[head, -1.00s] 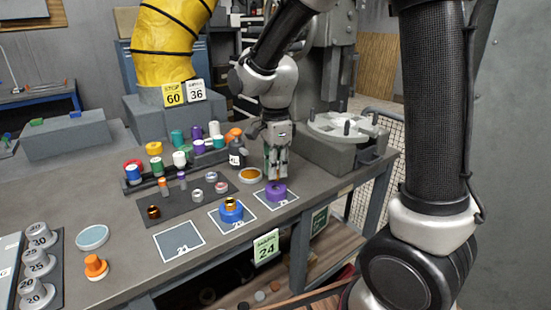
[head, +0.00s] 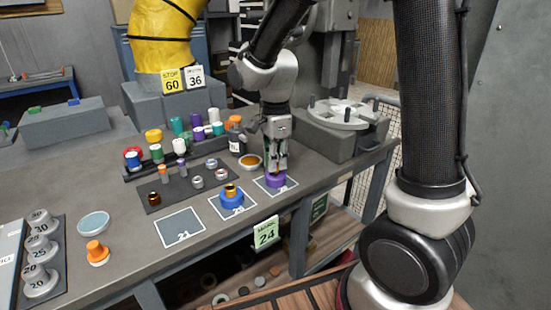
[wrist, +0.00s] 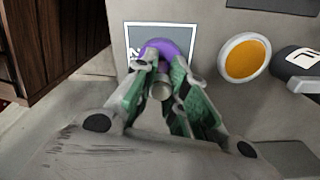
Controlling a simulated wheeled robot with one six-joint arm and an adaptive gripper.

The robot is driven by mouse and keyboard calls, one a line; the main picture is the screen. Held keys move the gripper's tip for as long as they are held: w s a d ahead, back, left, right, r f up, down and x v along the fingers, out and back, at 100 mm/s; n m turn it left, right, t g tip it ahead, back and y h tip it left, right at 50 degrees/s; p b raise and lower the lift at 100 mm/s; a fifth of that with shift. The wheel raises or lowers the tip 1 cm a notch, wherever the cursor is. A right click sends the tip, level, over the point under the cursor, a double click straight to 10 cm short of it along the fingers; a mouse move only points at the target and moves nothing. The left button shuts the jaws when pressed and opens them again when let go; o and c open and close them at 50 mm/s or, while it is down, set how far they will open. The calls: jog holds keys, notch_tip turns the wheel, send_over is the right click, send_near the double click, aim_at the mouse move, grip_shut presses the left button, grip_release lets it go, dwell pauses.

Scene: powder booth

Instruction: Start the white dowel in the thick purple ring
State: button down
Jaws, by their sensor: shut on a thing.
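The thick purple ring (head: 275,181) lies on a white-edged grey square at the right of the row on the bench. It also shows in the wrist view (wrist: 178,48), partly hidden by the fingers. My gripper (head: 274,170) points down right over the ring. In the wrist view my gripper (wrist: 163,75) is shut on a pale, short cylinder, the white dowel (wrist: 161,88), whose near end shows between the green-sided fingers. The dowel's lower end is hidden, so I cannot tell whether it is inside the ring or just above it.
A blue ring with an amber piece (head: 232,198) stands on the square to the left. An amber-filled dish (head: 250,161) and a dark bottle (head: 236,140) are close behind my gripper. A rack of coloured parts (head: 150,172) stands farther left. The square marked 21 (head: 180,228) is bare.

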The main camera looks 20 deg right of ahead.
jog(key=shift+f, duration=0.6)
jog(key=c, duration=1.4)
grip_release()
jog(key=shift+o, duration=0.2)
notch_tip(320, 180, up, 12)
jog(key=shift+r, duration=0.1)
